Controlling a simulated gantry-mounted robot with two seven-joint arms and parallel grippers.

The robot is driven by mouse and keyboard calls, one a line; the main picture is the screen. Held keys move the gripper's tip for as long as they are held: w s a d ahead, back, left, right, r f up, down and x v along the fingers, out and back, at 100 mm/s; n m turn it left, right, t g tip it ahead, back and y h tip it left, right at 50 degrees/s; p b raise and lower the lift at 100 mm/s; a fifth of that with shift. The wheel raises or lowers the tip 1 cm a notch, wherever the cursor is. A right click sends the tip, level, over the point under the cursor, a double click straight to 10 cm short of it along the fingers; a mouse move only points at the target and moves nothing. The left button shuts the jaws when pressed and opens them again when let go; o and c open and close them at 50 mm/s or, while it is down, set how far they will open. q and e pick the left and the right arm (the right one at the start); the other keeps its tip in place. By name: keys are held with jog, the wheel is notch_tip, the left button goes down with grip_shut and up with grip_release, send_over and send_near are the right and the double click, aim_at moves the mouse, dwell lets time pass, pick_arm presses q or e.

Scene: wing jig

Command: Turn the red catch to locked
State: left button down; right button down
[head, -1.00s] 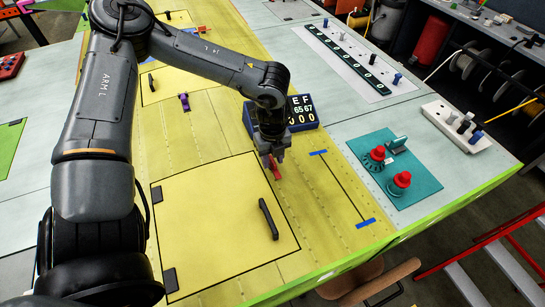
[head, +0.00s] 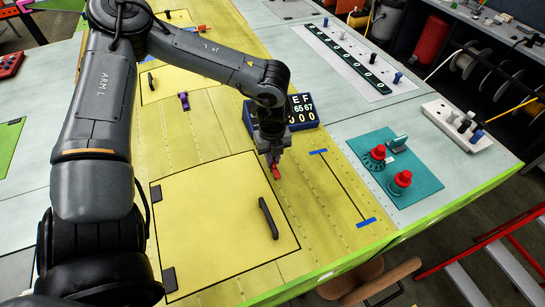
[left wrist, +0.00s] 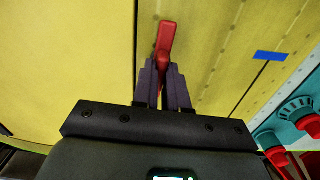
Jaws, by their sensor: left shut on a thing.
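The red catch (head: 276,173) sits at the right edge of the black-outlined yellow panel (head: 210,225), near its top right corner. My left gripper (head: 273,158) points down over the catch and is shut on it, hiding part of it. In the left wrist view the red catch (left wrist: 165,42) sticks out beyond the two dark fingertips (left wrist: 164,75), close to the panel's dark edge line. I cannot read any locked mark by the catch. My right gripper is in neither view.
A black handle (head: 268,218) stands on the panel. A blue number box (head: 303,112) is just behind my gripper. A teal plate (head: 410,187) with red knobs lies to the right. Open yellow surface lies between catch and plate.

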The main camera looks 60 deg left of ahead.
pick_arm(q)
jog(key=m+b, duration=0.3)
jog(key=shift+f+m, duration=0.15)
jog(key=shift+m, duration=0.15)
jog(key=m+b, duration=0.1)
jog(key=m, duration=0.1)
jog(key=shift+m, duration=0.4)
jog(key=m+b, duration=0.1)
jog(key=m, duration=0.1)
jog(key=shift+s+m, duration=0.1)
jog(key=shift+m, duration=0.3)
jog(key=m+b, duration=0.1)
jog(key=m, duration=0.3)
jog(key=shift+a, duration=0.1)
jog(key=shift+m+b, duration=0.3)
jog(key=shift+m, duration=1.7)
jog(key=c, duration=1.2)
grip_release()
jog(key=shift+o, duration=0.2)
